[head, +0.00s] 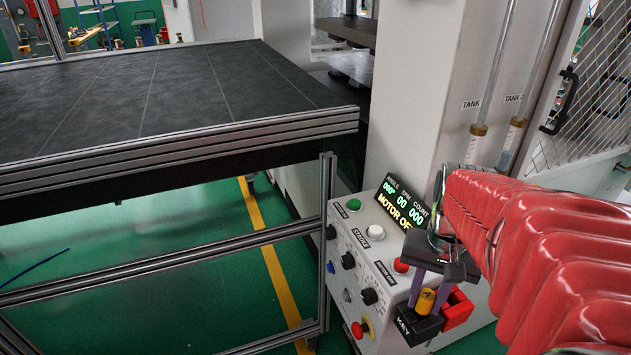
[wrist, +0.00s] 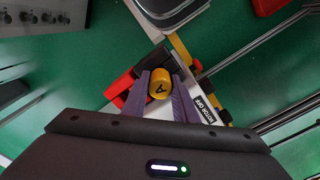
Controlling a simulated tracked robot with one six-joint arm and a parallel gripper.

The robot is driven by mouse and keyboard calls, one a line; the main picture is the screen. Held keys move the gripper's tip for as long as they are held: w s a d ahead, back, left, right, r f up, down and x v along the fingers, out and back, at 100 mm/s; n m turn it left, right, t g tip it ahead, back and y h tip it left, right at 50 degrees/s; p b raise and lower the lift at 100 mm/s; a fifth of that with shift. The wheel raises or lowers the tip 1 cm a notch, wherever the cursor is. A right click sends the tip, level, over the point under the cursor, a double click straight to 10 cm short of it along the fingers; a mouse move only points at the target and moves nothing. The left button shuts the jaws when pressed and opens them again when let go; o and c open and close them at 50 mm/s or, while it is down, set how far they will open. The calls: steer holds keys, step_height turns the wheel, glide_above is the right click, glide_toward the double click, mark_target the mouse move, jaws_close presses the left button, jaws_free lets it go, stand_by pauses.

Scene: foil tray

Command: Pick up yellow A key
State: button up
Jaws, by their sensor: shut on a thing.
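The yellow A key (head: 426,301) is a small yellow piece at the black key holder (head: 412,325) on the right side of the control box. In the wrist view the yellow A key (wrist: 159,84) shows its round face with a black letter A. My gripper (head: 427,297) reaches down from the right, and its purple fingers are closed on the key from both sides. In the wrist view my gripper (wrist: 160,87) has one finger on each side of the key. The key's lower part is hidden, so I cannot tell whether it still sits in the holder.
The control box (head: 345,235) carries several buttons and knobs and a display reading MOTOR OF. A dark-topped table (head: 180,90) with a metal frame stands at the left. Green floor lies open below it.

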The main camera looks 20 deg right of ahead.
step_height(320, 180, up, 10)
steer(key=shift+r, duration=0.1)
stand_by(0.6)
steer(key=shift+r, duration=0.1)
stand_by(0.5)
steer(key=shift+r, duration=2.6)
step_height(320, 180, down, 8)
steer(key=shift+d+f, duration=0.1)
steer(key=shift+d, duration=0.05)
